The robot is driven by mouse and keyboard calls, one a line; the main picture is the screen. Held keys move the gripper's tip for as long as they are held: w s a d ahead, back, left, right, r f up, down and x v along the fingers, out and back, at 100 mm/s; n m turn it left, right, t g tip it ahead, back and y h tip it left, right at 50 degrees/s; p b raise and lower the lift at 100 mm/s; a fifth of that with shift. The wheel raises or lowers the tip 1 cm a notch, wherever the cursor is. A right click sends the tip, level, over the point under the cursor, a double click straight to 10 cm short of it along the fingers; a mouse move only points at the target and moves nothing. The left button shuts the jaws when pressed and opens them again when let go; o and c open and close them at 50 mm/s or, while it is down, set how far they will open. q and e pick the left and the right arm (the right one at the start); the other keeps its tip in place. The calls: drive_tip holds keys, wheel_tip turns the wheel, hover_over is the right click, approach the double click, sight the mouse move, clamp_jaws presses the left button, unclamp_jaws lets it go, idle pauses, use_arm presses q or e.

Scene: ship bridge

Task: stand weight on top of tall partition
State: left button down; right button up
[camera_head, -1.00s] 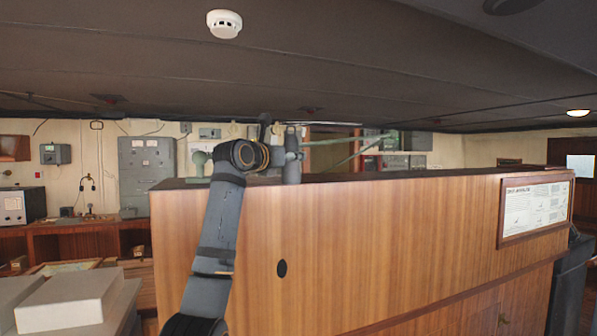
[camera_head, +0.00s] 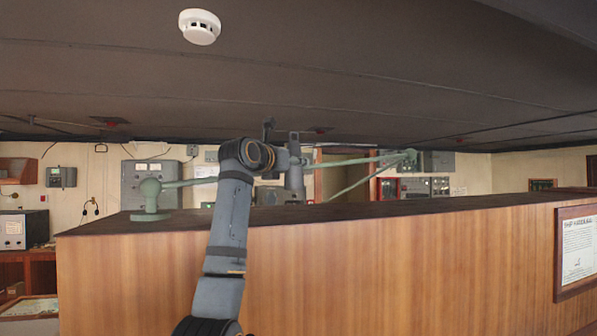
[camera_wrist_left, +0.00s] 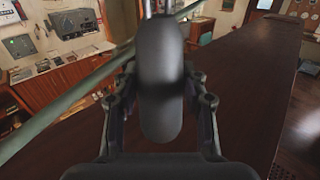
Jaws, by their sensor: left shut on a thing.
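The tall partition (camera_head: 420,240) is a wood-panelled wall with a dark flat top, seen across the head view; its brown top also fills much of the left wrist view (camera_wrist_left: 250,90). The weight (camera_head: 295,178) is a grey upright cylinder with a loop on top, over the partition's top. Whether its base touches the top I cannot tell. My left gripper (camera_head: 281,160) is shut on the weight, partly hidden behind my own wrist. In the left wrist view the weight (camera_wrist_left: 161,85) is a dark rounded shape between the fingers. My right gripper is not in view.
A green stand (camera_head: 150,203) with long green rods (camera_head: 350,162) runs along the partition's top, close behind the weight. The dark ceiling (camera_head: 300,80) is low above, with a smoke detector (camera_head: 199,27). The partition's top is clear to the right.

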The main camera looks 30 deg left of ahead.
sight(289, 181)
use_arm(q)
drive_tip(key=shift+s+r, duration=0.2)
drive_tip(key=shift+r, duration=0.35)
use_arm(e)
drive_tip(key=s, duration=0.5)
use_arm(q)
drive_tip(key=f+b, duration=0.1)
drive_tip(key=s+f+b, duration=0.1)
drive_tip(key=f+b, duration=0.2)
drive_tip(key=shift+s+f, duration=0.3)
drive_tip(key=shift+s, duration=0.05)
drive_tip(key=shift+s+f+b, duration=0.25)
drive_tip(key=shift+b, duration=0.25)
drive_tip(key=shift+s+d+f+b, duration=0.1)
drive_tip(key=shift+s+f+b, duration=0.1)
drive_tip(key=shift+f+b, duration=0.15)
drive_tip(key=shift+w+f, duration=0.1)
drive_tip(key=shift+w, duration=0.1)
drive_tip(key=shift+s, duration=0.1)
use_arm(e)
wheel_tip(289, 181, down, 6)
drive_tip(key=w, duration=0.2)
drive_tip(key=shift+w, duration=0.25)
